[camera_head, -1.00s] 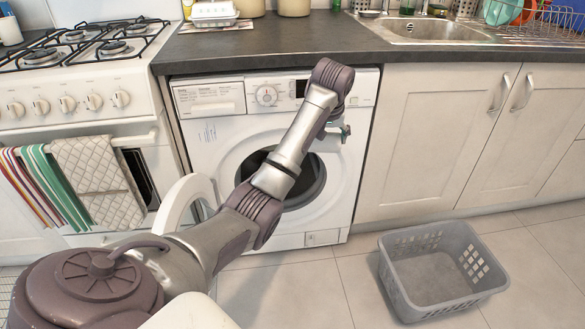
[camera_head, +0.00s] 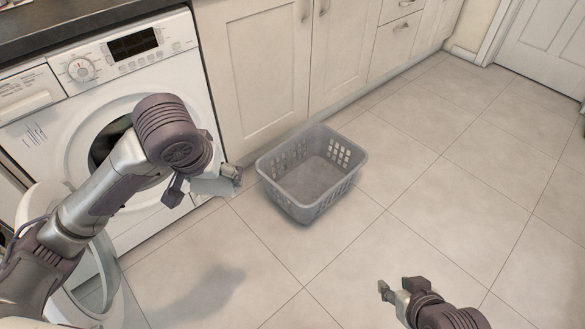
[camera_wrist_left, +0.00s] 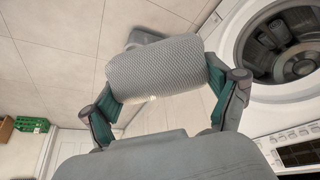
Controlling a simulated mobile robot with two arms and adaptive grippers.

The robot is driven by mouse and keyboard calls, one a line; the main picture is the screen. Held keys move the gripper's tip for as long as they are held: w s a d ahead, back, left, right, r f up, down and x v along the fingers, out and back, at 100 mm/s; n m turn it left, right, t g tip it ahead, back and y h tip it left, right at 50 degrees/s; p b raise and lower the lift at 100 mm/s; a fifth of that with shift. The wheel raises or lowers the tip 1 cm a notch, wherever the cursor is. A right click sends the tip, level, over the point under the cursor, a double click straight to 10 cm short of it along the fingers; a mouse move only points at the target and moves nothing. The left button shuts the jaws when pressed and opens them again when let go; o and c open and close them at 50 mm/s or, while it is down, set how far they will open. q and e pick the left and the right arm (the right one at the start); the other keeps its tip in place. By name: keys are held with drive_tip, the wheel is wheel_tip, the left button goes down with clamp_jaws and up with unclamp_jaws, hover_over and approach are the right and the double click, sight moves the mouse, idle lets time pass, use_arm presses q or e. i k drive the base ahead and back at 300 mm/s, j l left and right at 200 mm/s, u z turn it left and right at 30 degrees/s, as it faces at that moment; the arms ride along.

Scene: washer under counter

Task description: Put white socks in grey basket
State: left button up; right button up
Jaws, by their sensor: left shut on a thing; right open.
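The grey basket (camera_head: 282,200) stands empty on the tiled floor, right of the washer. My left gripper (camera_head: 234,176) is in front of the washer, just left of the basket and apart from it in the picture. In the left wrist view its fingers (camera_wrist_left: 160,98) are shut on the white socks (camera_wrist_left: 155,68), a pale, knitted roll held crosswise. My right gripper (camera_head: 388,290) is open and empty at the bottom, over bare floor.
The washer (camera_head: 165,60) stands at left with its round door (camera_head: 30,205) open, partly hidden by my left arm. Cupboards (camera_head: 262,65) line the back. A green crate (camera_wrist_left: 31,124) shows in the left wrist view. The floor right of the basket is clear.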

sight(327, 174)
drive_tip(key=i+l+u, duration=0.15)
drive_tip(key=i+l, duration=0.15)
drive_tip(key=i+l+u, duration=0.15)
drive_tip(key=i+l, duration=0.15)
drive_tip(key=i+l+u, duration=0.1)
drive_tip(key=i+l, duration=0.15)
drive_tip(key=l, duration=0.2)
drive_tip(key=i+l+u, duration=0.15)
drive_tip(key=l, duration=0.25)
drive_tip(key=i+l+u, duration=0.15)
drive_tip(key=i+l, duration=0.2)
drive_tip(key=l, duration=0.1)
